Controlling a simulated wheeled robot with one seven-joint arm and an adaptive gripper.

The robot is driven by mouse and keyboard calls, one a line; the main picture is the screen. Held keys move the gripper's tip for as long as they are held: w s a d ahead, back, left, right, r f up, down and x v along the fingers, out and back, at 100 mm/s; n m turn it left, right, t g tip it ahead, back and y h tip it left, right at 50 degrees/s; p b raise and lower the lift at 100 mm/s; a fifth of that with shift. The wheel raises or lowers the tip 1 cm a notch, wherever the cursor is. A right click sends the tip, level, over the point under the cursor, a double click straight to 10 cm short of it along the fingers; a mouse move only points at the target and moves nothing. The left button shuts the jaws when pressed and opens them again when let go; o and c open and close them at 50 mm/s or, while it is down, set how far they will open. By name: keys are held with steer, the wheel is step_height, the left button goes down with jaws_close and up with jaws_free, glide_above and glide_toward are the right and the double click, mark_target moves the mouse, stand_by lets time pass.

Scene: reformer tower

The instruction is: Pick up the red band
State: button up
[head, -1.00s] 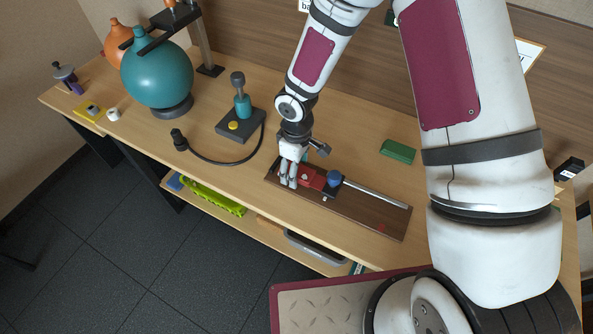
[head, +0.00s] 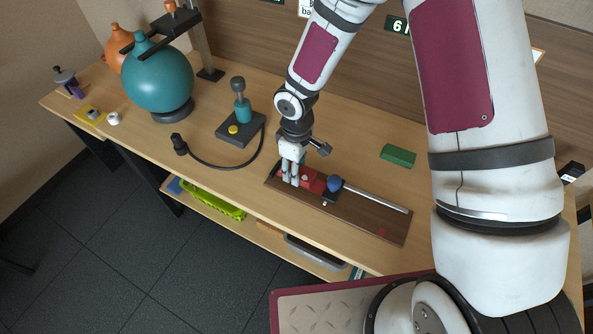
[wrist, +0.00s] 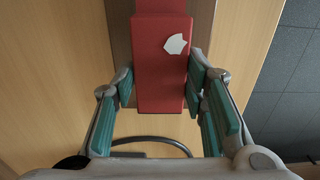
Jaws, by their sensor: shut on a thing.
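A red block (head: 313,181) with a white patch sits on a dark wooden board (head: 356,222) on the table, beside a blue knob (head: 334,183). My gripper (head: 291,181) is at the left end of this block. In the wrist view, its green-padded fingers (wrist: 160,92) close on both sides of the red block (wrist: 160,62). The block still appears to rest at the board. I cannot make out a separate red band.
A metal rod (head: 376,198) runs right from the blue knob. A green block (head: 398,156) lies behind it. A dark base with a joystick (head: 240,120) and cable stands left, with a teal round vessel (head: 158,78) further left.

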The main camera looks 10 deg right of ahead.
steer(key=shift+w+r, duration=0.1)
steer(key=shift+r, duration=0.8)
steer(key=s+d, duration=0.1)
steer(key=s, duration=0.3)
steer(key=s+d+b, duration=0.1)
steer(key=s, duration=0.4)
steer(key=s+d+r, duration=0.1)
steer(key=s+d, duration=0.1)
steer(key=s, duration=0.2)
steer(key=shift+s, duration=0.15)
steer(key=shift+s+r+p, duration=0.2)
steer(key=shift+s+p, duration=0.15)
steer(key=shift+p, duration=0.1)
steer(key=shift+s+d+p, duration=0.25)
steer(key=shift+s+p, duration=0.5)
steer(key=shift+p, duration=0.05)
steer(key=shift+s, duration=0.1)
